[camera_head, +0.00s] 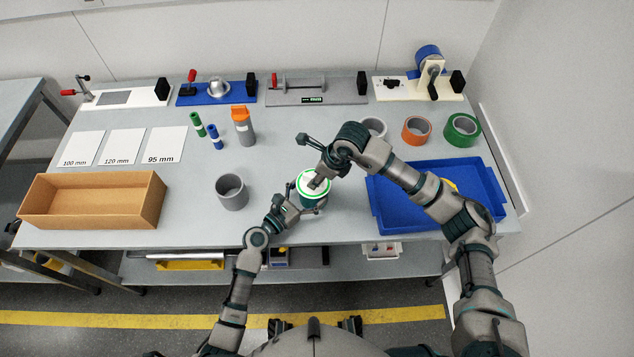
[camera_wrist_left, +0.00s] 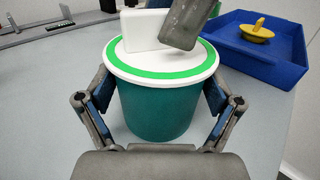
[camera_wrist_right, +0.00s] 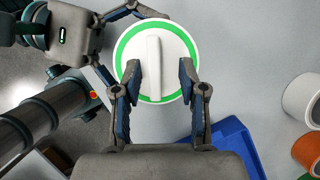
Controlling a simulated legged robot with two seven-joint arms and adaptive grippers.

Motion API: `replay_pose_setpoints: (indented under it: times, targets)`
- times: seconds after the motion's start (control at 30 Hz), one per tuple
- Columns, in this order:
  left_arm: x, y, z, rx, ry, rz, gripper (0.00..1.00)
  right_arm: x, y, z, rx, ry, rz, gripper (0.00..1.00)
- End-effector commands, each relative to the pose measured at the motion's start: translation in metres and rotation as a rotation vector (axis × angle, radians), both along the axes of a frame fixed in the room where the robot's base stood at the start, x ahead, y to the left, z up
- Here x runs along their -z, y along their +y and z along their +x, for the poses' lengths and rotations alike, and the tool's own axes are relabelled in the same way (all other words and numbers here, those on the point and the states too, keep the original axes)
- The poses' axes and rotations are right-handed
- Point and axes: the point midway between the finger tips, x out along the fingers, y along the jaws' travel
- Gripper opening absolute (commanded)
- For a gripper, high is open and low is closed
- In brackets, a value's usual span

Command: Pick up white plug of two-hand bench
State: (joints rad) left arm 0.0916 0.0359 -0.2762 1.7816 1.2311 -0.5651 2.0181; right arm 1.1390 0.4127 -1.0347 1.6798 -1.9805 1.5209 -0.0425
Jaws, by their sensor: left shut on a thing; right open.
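The white plug (camera_head: 305,184) with a green ring and an upright bar handle sits on top of a teal cup (camera_head: 313,204) near the bench's front edge. In the left wrist view the plug (camera_wrist_left: 130,62) rests level on the cup (camera_wrist_left: 158,112). My left gripper (camera_wrist_left: 158,97) is shut on the cup, a finger on each side. My right gripper (camera_wrist_right: 161,80) is open above the plug (camera_wrist_right: 132,48), its fingers on either side of the bar handle with gaps. In the head view the right hand hides part of the plug.
A blue tray (camera_head: 382,212) with a yellow plug (camera_wrist_left: 256,33) is to the right. A grey cup (camera_head: 232,194) and a brown box (camera_head: 90,217) are to the left. Tape rolls (camera_head: 416,130) and an orange-topped bottle (camera_head: 243,128) stand behind. Fixtures (camera_head: 317,91) line the back.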

Motion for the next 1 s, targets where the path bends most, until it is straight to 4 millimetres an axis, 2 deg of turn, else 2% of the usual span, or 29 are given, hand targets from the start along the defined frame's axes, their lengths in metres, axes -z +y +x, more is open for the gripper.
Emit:
replay_pose_setpoints:
  times: [0.03,0.23,0.4,0.8,0.87,1.0]
  targets:
    - [0.005,0.0,-0.001,0.002,0.008,0.006,0.49,0.004,0.001,0.001,0.001,0.0,0.0,0.42]
    - [0.005,0.0,-0.001,0.002,0.009,0.005,0.49,0.005,0.002,0.001,0.001,-0.001,0.001,0.42]
    - [0.005,0.0,-0.001,0.002,0.009,0.005,0.49,0.005,0.001,0.001,0.001,-0.001,0.001,0.0]
    - [0.005,-0.001,-0.002,0.005,0.008,0.004,0.49,0.003,-0.001,0.005,0.009,-0.007,-0.001,0.0]
    - [0.005,-0.001,-0.002,0.005,0.008,0.004,0.5,-0.002,-0.002,0.006,0.011,-0.009,-0.001,0.0]
    - [0.005,0.0,-0.002,0.004,0.009,0.005,0.49,-0.027,-0.001,0.005,0.01,-0.011,0.0,0.0]
